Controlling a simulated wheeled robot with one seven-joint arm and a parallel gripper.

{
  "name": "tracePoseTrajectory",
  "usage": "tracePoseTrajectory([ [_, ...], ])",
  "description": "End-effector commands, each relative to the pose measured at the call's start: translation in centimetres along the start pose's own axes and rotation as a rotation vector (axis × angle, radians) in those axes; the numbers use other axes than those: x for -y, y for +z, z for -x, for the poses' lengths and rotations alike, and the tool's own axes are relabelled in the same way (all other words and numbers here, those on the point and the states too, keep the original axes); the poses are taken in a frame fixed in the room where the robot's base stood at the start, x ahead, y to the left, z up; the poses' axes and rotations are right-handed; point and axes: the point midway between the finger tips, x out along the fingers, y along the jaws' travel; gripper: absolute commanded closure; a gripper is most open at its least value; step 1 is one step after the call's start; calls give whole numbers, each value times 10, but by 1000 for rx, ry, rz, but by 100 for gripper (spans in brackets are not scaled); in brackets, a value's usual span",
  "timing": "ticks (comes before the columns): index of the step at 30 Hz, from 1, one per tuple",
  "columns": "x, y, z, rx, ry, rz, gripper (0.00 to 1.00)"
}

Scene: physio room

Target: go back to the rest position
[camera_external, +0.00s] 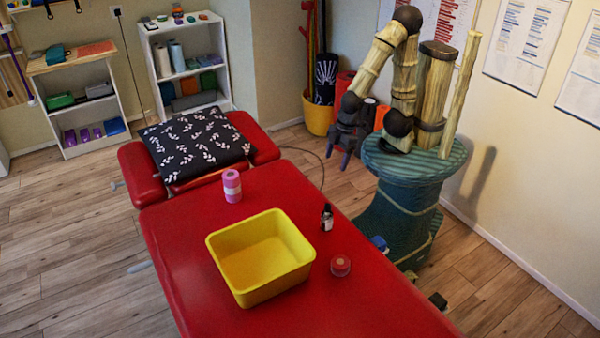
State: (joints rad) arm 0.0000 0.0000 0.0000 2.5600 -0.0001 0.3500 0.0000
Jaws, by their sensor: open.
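My gripper (346,158) hangs from my folded arm, pointing down, at the right of the red treatment table (190,262). Its fingers are apart with nothing visible between them. It is clear of the things on the table. My arm stands on my round green base and is bent at the top, near the wall.
On the red table stand an empty yellow bin (262,262), a pink and white roll (232,186), a small dark bottle (327,217) and a red tape roll (340,265). A patterned black pillow (198,140) lies at the far end. A yellow bucket (318,115) stands behind my gripper.

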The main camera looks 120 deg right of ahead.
Motion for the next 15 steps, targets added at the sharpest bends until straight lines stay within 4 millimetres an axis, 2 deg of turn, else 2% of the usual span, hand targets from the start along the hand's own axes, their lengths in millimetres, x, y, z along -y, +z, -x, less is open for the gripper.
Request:
tracePoseTrajectory([
  [1, 0, -6, 23, 0, 0, 0, 29],
  [15, 0, -30, 127, 0, 0, 0, 29],
])
